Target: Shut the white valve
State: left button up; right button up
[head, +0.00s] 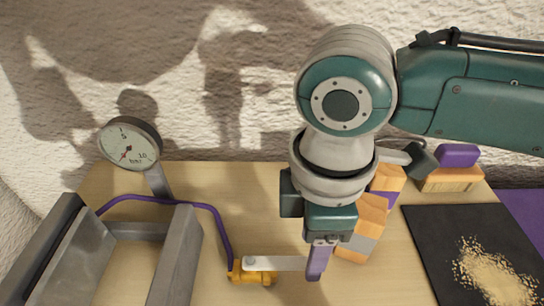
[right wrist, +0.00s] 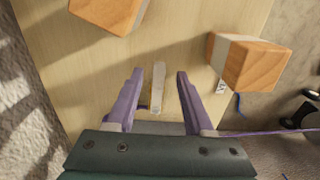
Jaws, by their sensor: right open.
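The white valve has a flat white lever (head: 280,263) on a brass body (head: 262,277), near the front middle of the wooden table in the head view. The lever lies pointing right from its pivot. My right gripper (head: 318,262) is at the lever's free right end, pointing down, and hides that end. In the right wrist view the lever (right wrist: 158,85) shows between the two purple fingers (right wrist: 155,90), with a gap on each side. The fingers are open and hold nothing. My left gripper is not in view.
A purple hose (head: 217,215) runs from the valve past a pressure gauge (head: 130,143). A grey metal frame (head: 176,260) stands at left. Wooden blocks (head: 362,225) stand right of the gripper. A black mat (head: 425,235) with crumbs (head: 490,275) lies further right.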

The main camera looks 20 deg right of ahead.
jog(key=shift+f, duration=1.1)
jog(key=shift+c, duration=0.2)
grip_shut()
dwell(0.5)
